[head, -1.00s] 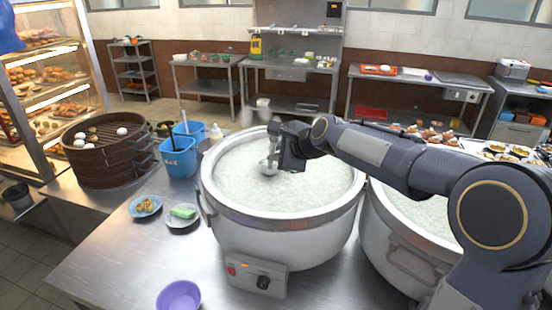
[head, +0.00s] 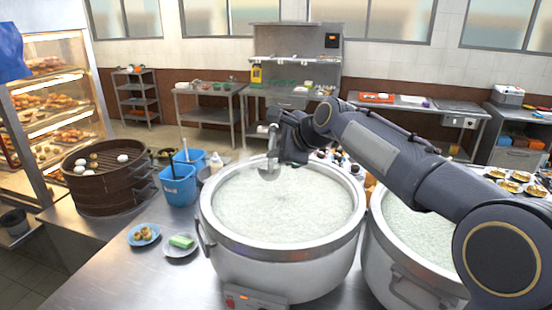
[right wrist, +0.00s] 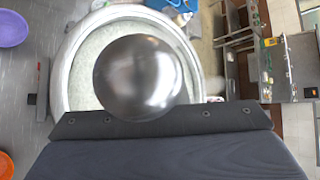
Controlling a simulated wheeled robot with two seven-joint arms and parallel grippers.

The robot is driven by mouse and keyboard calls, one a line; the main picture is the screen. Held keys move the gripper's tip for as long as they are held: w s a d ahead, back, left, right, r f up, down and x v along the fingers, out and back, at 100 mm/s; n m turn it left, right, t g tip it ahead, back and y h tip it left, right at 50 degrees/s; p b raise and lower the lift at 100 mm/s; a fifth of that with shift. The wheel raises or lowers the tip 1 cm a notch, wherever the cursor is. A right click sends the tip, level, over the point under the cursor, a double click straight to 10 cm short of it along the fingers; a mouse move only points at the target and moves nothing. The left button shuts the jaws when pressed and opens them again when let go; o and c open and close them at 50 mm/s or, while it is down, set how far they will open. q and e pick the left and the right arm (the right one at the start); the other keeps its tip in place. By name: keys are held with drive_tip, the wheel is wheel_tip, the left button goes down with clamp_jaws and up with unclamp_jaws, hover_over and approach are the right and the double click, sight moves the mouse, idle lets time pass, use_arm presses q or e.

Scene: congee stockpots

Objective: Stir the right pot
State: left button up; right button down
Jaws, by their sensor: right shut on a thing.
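The right pot (head: 384,262) is a big pale pot of white congee, partly hidden behind my right arm. The left pot (head: 285,262) stands beside it in the middle, also full of congee. My right gripper (head: 279,146) is shut on a metal ladle (head: 269,172) near the left pot's far rim. The ladle's bowl hangs in front of that rim and looks clear of the congee. In the right wrist view, the ladle's round shiny bowl (right wrist: 140,77) covers much of the left pot. My left gripper is not in view.
Left of the pots are a steamer basket (head: 110,175), blue containers (head: 178,185), and small plates with food (head: 180,245). Small bottles stand behind the pots. A purple bowl (right wrist: 12,28) shows in the right wrist view. The counter's front left is bare.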

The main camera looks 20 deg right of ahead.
drive_tip(key=shift+r, duration=0.4)
drive_tip(key=shift+f, duration=0.1)
drive_tip(key=shift+n+t+b, duration=0.4)
drive_tip(key=shift+t+b, duration=0.6)
drive_tip(key=shift+b, duration=1.55)
